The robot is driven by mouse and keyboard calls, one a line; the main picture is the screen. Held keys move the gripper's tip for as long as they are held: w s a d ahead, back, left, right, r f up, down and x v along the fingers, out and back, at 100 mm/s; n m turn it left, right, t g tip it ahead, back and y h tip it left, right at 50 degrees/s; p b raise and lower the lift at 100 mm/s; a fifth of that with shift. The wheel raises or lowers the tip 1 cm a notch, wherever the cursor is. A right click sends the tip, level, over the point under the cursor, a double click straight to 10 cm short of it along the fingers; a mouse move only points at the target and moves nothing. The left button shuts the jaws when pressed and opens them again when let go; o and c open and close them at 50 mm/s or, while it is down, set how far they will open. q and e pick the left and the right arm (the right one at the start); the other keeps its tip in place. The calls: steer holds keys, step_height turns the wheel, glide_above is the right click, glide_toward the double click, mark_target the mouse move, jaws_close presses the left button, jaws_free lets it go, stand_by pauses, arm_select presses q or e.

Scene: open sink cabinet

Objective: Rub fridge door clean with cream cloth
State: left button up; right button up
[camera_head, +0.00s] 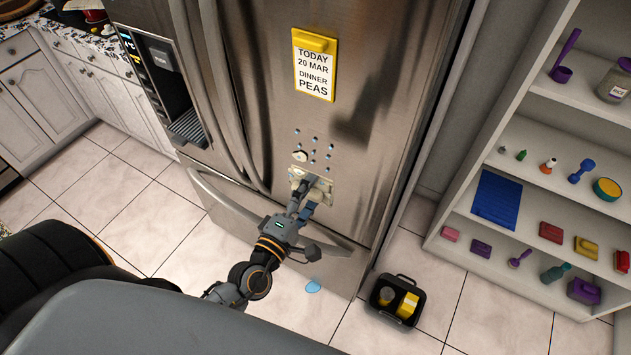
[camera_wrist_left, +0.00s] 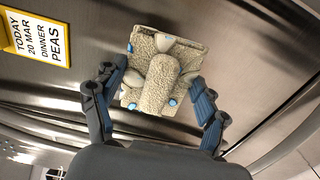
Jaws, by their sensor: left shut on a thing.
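The stainless fridge door (camera_head: 375,65) stands in front of me, with several small blue spots (camera_head: 316,148) grouped on it. My left gripper (camera_head: 312,190) is shut on the cream cloth (camera_head: 326,184), which is at the door just below the spots. In the left wrist view the cloth (camera_wrist_left: 162,77) looks square and thick with a raised middle part, between my left gripper's two fingers (camera_wrist_left: 158,95). Blue patches show on or around it; I cannot tell whether they are on the cloth. Whether the cloth's whole face touches the door is hidden. My right gripper is not in view.
A yellow-framed sign (camera_head: 314,64) is on the door above the spots. The fridge handles (camera_head: 215,85) are to the left. White shelves (camera_head: 545,125) with several items stand right.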

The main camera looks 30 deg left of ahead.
arm_select(q)
steer(key=b, duration=0.9)
glide_toward(304, 157)
steer(key=s+a, duration=0.2)
steer(key=shift+w+f+p, duration=0.1)
steer(key=shift+w+p, duration=0.2)
steer(key=shift+w, duration=3)
steer(key=shift+w+d, duration=0.15)
steer(key=shift+w, duration=1)
steer(key=shift+s+d+p, duration=0.1)
steer(key=shift+d+p, duration=0.05)
steer(key=shift+p, duration=0.15)
steer(key=shift+s+d+p, duration=0.1)
steer(key=shift+d+p, duration=0.25)
steer(key=shift+d, duration=0.2)
steer(key=shift+s+d, duration=0.1)
steer(key=shift+d, duration=0.2)
